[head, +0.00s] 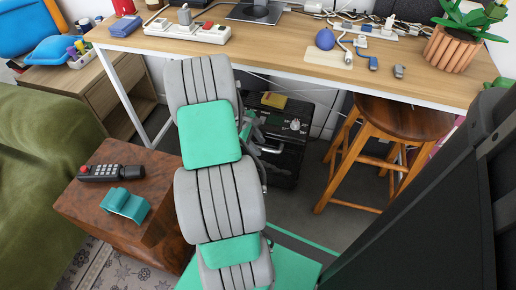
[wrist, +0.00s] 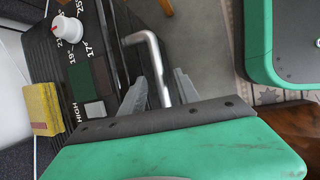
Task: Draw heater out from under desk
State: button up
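The heater (head: 287,150) is a black box on the floor under the desk (head: 290,62), with a white knob and dial on top. In the wrist view, the heater's dial panel (wrist: 85,62) is at the left, and a bent silver handle (wrist: 157,65) sticks out from its side. My gripper (wrist: 161,84) is open, with one grey finger on each side of the handle bar. Small gaps seem to show between bar and fingers. My arm hides the heater's left part in the head view.
A yellow sponge-like block (head: 273,100) lies on the heater. A wooden stool (head: 398,118) stands right of it. A brown cabinet (head: 128,190) with a phone and a teal object is at lower left. A large dark panel fills the right. Floor between heater and stool is clear.

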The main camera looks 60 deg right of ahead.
jog(key=shift+d+f, duration=0.1)
grip_shut()
dwell(0.3)
dwell(1.1)
